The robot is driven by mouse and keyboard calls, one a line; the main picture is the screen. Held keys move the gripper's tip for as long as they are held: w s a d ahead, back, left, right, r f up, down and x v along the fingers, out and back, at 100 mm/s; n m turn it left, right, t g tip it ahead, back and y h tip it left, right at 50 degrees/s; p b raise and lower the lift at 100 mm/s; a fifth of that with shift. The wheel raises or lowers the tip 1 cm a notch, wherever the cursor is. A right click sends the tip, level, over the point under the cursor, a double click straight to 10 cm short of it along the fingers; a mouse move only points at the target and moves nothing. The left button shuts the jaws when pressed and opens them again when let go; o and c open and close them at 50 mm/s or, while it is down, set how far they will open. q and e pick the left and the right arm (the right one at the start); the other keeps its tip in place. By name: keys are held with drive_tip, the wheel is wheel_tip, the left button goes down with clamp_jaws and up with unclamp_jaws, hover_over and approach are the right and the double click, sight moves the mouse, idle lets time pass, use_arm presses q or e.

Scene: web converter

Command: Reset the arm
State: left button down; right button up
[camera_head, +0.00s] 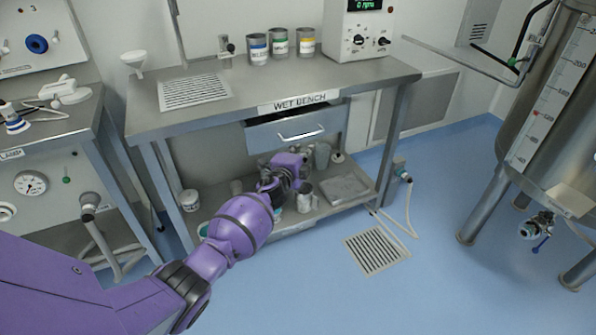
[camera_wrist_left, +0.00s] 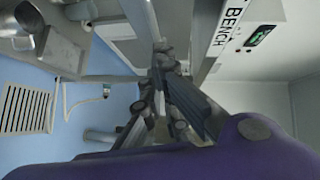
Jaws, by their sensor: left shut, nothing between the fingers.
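My left arm is purple and reaches from the lower left of the head view to the wet bench (camera_head: 290,82). Its left gripper (camera_head: 300,168) is in front of the bench, below the drawer (camera_head: 298,132) and above the lower shelf. In the left wrist view the gripper (camera_wrist_left: 163,62) is shut, with nothing between its dark fingers. The drawer has a bar handle, and a dark gap shows above its front. I cannot tell whether the gripper touches anything. My right gripper is not in view.
The lower shelf (camera_head: 335,212) holds several cans and a grey tray (camera_head: 347,188) close to the gripper. A floor grate (camera_head: 376,250) and hose lie to the right. A steel tank (camera_head: 545,130) stands at far right. Blue floor between is clear.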

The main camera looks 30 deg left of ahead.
use_arm(q)
drive_tip(key=s+r+p, duration=0.1)
drive_tip(key=s+p, duration=0.1)
drive_tip(key=s, duration=0.7)
drive_tip(key=shift+s+d, duration=0.15)
drive_tip(key=shift+d, duration=0.2)
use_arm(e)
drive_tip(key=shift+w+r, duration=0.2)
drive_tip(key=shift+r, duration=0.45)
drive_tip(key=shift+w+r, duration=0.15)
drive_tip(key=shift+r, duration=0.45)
